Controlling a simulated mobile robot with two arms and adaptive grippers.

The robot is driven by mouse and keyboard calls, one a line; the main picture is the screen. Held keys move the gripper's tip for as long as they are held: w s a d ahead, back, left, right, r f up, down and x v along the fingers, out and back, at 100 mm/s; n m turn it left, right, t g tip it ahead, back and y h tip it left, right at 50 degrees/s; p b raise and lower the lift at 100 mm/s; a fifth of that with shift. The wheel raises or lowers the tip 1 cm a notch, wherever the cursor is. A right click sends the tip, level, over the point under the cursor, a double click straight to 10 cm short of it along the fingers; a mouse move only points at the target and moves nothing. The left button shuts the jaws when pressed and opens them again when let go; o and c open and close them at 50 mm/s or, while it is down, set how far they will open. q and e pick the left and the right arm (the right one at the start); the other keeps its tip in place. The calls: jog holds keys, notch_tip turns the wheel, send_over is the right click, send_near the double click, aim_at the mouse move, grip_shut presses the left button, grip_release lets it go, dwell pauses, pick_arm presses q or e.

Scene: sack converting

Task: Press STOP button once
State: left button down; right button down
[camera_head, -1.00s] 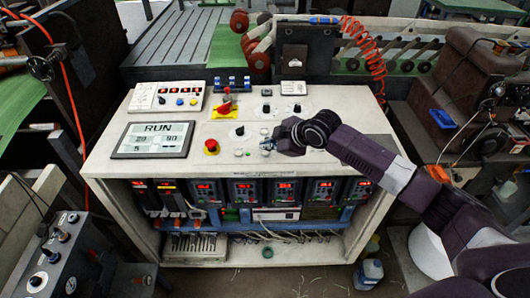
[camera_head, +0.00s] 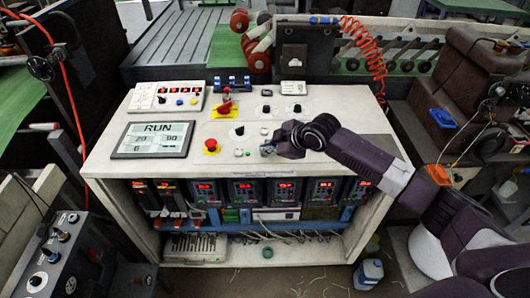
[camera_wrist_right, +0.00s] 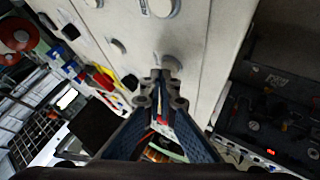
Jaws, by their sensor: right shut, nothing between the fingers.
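The pale control console (camera_head: 345,118) stands in front of me, with buttons and knobs on its top. I cannot read which button is labelled STOP. My right gripper (camera_head: 268,149) is shut and empty, low over the panel right of these buttons. In the right wrist view its fingertips (camera_wrist_right: 160,78) are close to a round grey button (camera_wrist_right: 170,65); I cannot tell whether they touch. My left gripper is out of view.
A display (camera_head: 153,140) on the console reads RUN. A red switch handle (camera_head: 225,106), black knobs (camera_head: 240,131) and a small button box (camera_head: 168,96) stand on the top. An orange coiled hose (camera_head: 370,50) hangs behind. A grey control box (camera_head: 65,255) is at lower left.

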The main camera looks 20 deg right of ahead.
aim_at(267, 154)
jog(key=shift+f, duration=0.35)
dwell(0.4)
jog(key=shift+r+p, duration=0.85)
jog(key=shift+r, duration=0.05)
notch_tip(267, 154, up, 5)
jog(key=p, duration=0.4)
jog(key=shift+p, duration=0.4)
